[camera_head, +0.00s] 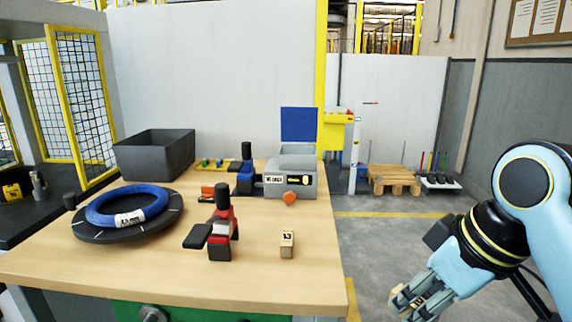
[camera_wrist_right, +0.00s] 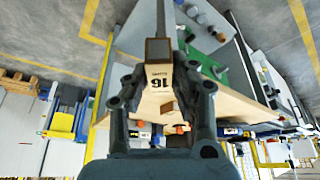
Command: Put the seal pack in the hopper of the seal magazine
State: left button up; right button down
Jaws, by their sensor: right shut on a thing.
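My right gripper (camera_head: 408,302) is at the lower right of the head view, off the table's right edge, above the floor. It is shut on a small tan seal pack (camera_head: 418,301). In the right wrist view the seal pack (camera_wrist_right: 160,82) sits between the fingers, its printed "16" upside down. The grey seal magazine (camera_head: 305,185) stands at the back right of the table, with its blue lid (camera_head: 298,124) raised and its hopper (camera_head: 298,149) at the top. The hopper's inside is hard to see. My left gripper is not in view.
Another small block marked "13" (camera_head: 287,250) stands near the table's front right. A red and black tool (camera_head: 221,232) stands mid-table. A blue coil (camera_head: 128,206) lies on a dark turntable (camera_head: 90,232) at left, before a dark bin (camera_head: 155,154).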

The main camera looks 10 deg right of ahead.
aim_at(298, 163)
jog(key=i+l+u, duration=0.15)
jog(key=l+u, duration=0.25)
jog(key=l, duration=0.2)
jog(key=l+u, duration=0.4)
jog(key=l, duration=0.2)
jog(key=l+u, duration=0.4)
jog(key=l, duration=0.25)
